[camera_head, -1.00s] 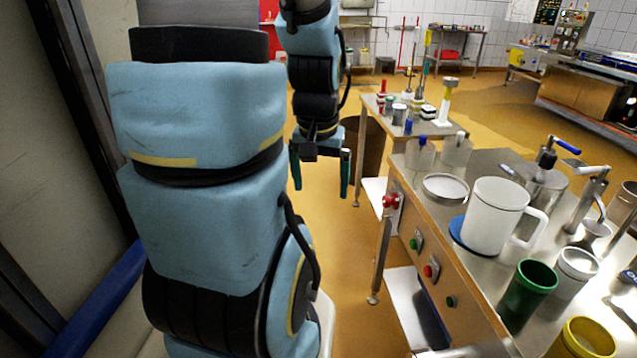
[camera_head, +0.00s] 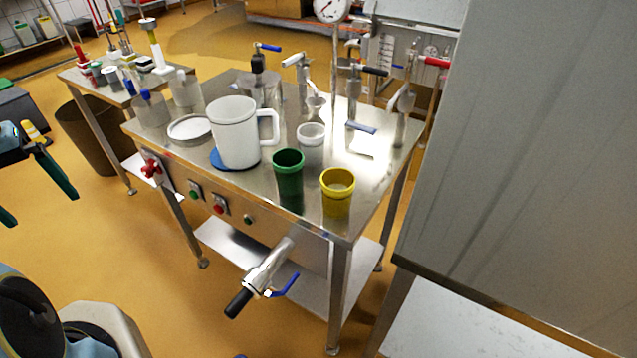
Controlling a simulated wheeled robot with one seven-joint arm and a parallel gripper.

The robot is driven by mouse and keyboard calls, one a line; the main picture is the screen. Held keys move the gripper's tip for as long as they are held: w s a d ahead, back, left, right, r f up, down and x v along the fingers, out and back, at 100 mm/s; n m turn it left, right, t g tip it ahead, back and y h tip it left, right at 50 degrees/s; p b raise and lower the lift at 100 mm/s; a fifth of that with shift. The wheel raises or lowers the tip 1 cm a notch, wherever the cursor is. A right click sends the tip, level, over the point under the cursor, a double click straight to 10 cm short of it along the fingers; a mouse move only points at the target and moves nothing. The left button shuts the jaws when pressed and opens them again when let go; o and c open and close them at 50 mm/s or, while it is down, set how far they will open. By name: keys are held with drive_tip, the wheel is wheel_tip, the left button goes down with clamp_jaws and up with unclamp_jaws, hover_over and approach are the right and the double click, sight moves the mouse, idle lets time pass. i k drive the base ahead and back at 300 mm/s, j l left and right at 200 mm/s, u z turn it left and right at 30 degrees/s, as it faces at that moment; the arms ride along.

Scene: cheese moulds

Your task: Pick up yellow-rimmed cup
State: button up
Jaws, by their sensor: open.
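The yellow-rimmed cup (camera_head: 337,200) stands upright near the front right corner of the steel table (camera_head: 385,165). It looks yellow all over, with an open top. A green cup (camera_head: 289,180) stands close to its left, and a white cup (camera_head: 311,145) stands behind them. My gripper (camera_head: 34,194) is at the far left edge of the view, partly cut off. Its green fingers are apart with nothing between them. It is well to the left of the table and far from the yellow-rimmed cup.
A large white jug (camera_head: 235,135) stands on a blue disc (camera_head: 218,160), left of the green cup. Taps and levers rise at the table's back. A pipe valve (camera_head: 265,278) juts out in front. A grey panel (camera_head: 520,140) fills the right side. Open floor lies between my gripper and the table.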

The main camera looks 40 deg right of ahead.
sight(337, 184)
drive_tip(key=z, duration=1)
drive_tip(key=i+j+z, duration=0.15)
drive_tip(key=j+z, duration=0.3)
drive_tip(key=i+j+z, duration=0.15)
drive_tip(key=j+z, duration=1.2)
drive_tip(key=i+j, duration=0.15)
drive_tip(key=j, duration=0.15)
drive_tip(key=i+j, duration=0.15)
drive_tip(key=j, duration=0.15)
